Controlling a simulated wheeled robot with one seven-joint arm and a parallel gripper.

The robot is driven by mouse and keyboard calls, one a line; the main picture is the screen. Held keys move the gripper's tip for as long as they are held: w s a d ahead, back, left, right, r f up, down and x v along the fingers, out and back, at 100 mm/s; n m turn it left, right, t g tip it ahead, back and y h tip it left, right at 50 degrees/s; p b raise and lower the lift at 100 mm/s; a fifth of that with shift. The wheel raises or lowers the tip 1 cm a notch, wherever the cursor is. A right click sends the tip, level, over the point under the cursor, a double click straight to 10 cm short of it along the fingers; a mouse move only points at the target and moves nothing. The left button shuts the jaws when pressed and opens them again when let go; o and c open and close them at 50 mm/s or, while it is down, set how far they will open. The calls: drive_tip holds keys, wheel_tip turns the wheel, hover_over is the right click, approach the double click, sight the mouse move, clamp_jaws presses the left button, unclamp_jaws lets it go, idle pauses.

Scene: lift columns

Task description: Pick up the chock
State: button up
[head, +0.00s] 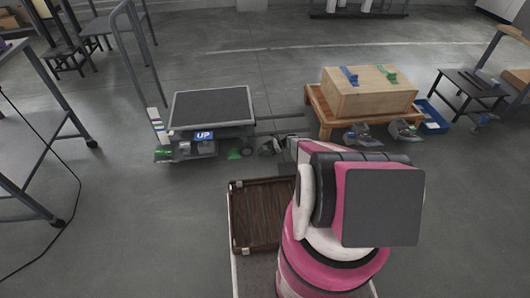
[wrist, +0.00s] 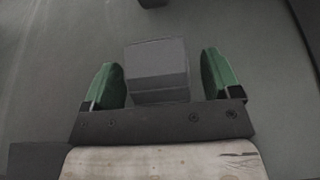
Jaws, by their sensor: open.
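In the wrist view, my gripper (wrist: 160,85) is open, with one green finger on each side. A plain grey block (wrist: 157,62), which looks like the chock, shows between the two fingers. A gap shows on both sides of the block, so neither finger appears to touch it. Its lower end is hidden behind the dark plate of my gripper. I cannot tell how far the block is below the fingertips. In the head view, my pink and white arm hides the gripper, and I cannot make out the chock there.
A low platform with a dark top (head: 212,108) stands left of centre. A wooden box (head: 368,95) sits on a wooden stand (head: 320,112) to the right. A blue bin (head: 432,118) is beside it. A brown tray (head: 262,184) is close in front.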

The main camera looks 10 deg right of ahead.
drive_tip(key=shift+a, duration=0.15)
drive_tip(key=c, duration=1.2)
drive_tip(key=shift+r, duration=0.1)
